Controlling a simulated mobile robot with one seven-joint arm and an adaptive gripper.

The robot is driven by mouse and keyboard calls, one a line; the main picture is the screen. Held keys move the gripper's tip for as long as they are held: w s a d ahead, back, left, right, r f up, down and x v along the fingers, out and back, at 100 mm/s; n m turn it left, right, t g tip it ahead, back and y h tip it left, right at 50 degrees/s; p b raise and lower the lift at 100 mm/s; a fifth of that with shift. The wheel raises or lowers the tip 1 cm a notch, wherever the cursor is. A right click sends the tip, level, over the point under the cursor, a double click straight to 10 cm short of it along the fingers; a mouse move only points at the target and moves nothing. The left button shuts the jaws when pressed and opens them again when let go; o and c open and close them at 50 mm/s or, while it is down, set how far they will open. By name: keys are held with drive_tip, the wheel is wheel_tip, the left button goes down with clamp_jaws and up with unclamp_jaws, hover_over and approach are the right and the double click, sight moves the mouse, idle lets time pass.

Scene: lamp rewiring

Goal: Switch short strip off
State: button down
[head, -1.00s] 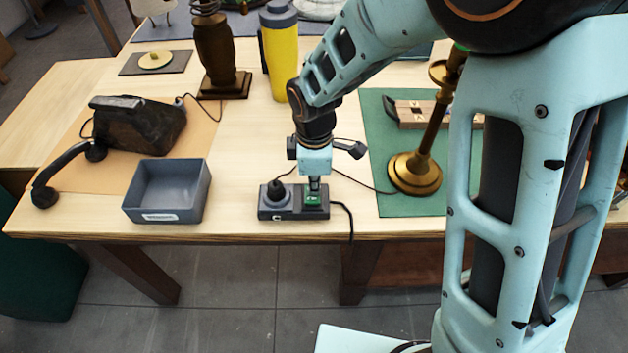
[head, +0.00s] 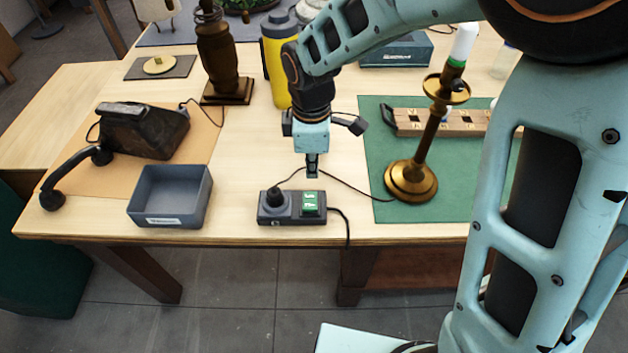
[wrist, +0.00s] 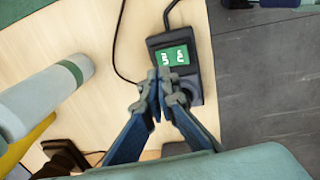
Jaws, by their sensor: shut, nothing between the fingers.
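The short strip (head: 279,219) is a dark grey block near the table's front edge. It has a round socket with a black plug in it at the left and a green rocker switch (head: 310,203) with white marks at the right. The strip (wrist: 157,45) and the green switch (wrist: 174,56) also show in the wrist view, the switch just beyond my fingertips. My gripper (head: 312,174) is shut and empty, pointing down above the switch end, apart from the strip. In the wrist view my fingers (wrist: 152,92) cover part of the socket end. Whether the switch is on or off I cannot tell.
A grey bin (head: 201,189) stands left of the strip, with a black telephone (head: 143,132) behind it. A brass candlestick lamp (head: 412,180) stands on a green mat (head: 462,187) at the right. A yellow bottle (head: 277,88) stands behind my gripper. Cables run from the strip.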

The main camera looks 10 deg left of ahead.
drive_tip(key=r, duration=0.5)
drive_tip(key=shift+w+a+r, duration=0.15)
drive_tip(key=shift+w+r, duration=0.15)
drive_tip(key=shift+r, duration=0.1)
